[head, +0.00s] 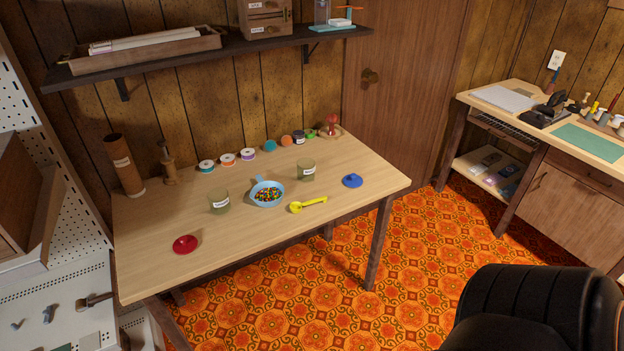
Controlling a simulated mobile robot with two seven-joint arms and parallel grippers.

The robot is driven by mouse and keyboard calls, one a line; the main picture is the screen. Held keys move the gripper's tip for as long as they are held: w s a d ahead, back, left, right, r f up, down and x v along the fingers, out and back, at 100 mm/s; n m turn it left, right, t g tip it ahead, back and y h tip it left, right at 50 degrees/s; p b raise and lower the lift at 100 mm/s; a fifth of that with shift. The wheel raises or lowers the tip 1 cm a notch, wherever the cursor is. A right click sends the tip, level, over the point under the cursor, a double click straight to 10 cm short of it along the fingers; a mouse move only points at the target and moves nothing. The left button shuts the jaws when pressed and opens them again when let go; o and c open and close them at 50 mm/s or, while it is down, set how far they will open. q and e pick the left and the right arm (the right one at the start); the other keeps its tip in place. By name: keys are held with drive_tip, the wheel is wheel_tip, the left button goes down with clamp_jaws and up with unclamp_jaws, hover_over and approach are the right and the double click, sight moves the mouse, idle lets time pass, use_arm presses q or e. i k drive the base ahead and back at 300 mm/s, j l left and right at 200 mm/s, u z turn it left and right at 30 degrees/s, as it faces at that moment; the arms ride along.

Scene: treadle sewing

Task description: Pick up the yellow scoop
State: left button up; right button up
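The yellow scoop (308,205) lies on the wooden table (150,265) near its front edge. Its round bowl end points left and its handle points to the upper right. It lies to the right of a light blue bowl (256,202) filled with small multicoloured pieces, and apart from it. A blue lid (352,181) lies further right on the table. Neither of my grippers shows in the head view.
Two greenish labelled cups (219,202) (306,171) stand either side of the bowl. A red lid (185,244) lies front left. Several spools (228,159) and small jars line the back. A shelf (215,53) overhangs the table's back. A black chair (535,310) stands front right.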

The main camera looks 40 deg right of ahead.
sight(295, 207)
drive_tip(key=i+l, duration=0.1)
drive_tip(key=l, duration=1.1)
drive_tip(key=i+l, duration=0.15)
drive_tip(key=l, duration=0.5)
drive_tip(key=u, duration=0.05)
